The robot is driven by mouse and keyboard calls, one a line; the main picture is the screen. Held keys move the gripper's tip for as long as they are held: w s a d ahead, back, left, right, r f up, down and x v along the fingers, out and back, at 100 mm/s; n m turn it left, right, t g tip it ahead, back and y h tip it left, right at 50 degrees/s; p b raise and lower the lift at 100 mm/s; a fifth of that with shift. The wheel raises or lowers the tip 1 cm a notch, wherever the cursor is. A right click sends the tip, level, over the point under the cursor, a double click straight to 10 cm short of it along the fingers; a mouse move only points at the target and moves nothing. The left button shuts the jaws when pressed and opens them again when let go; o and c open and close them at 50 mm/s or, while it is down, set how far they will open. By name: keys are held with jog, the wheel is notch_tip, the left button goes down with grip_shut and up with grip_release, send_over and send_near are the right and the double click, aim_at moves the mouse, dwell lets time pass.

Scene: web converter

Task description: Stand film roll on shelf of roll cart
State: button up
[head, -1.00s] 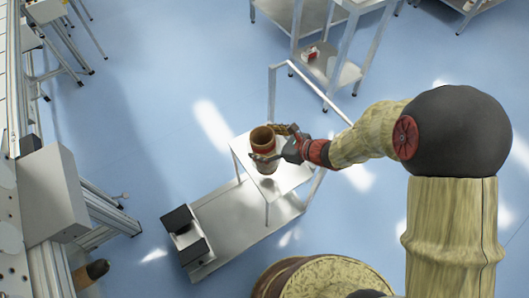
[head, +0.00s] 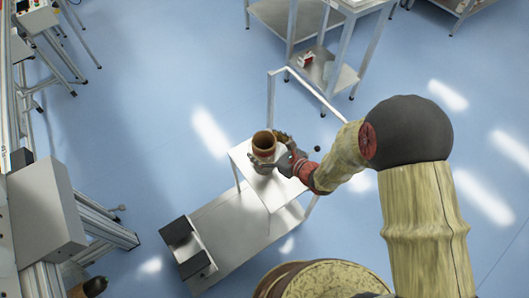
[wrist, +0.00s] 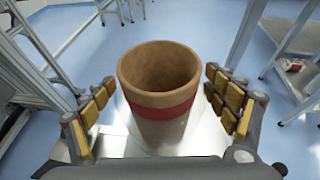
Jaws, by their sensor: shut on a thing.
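The film roll (head: 263,145) is a brown hollow cylinder with a red band, upright over the white upper shelf (head: 243,160) of the roll cart in the head view. My gripper (head: 273,152) comes from the right, with its fingers around the roll, shut on it. In the wrist view the roll (wrist: 158,75) shows its open top between the yellow-padded fingers. The shelf also shows below it in the wrist view (wrist: 115,140). I cannot tell whether the roll's bottom edge touches the shelf.
The cart's low deck (head: 235,225) carries black-topped blocks (head: 180,225) at its front left. A metal tube handle (head: 270,100) rises behind the shelf. A steel table with a lower shelf (head: 335,75) stands behind. Machine frames (head: 35,210) line the left. Blue floor is free around.

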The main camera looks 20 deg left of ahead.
aim_at(257, 146)
jog(key=shift+f+b, duration=0.55)
jog(key=shift+f, duration=1.15)
jog(key=o, duration=1.7)
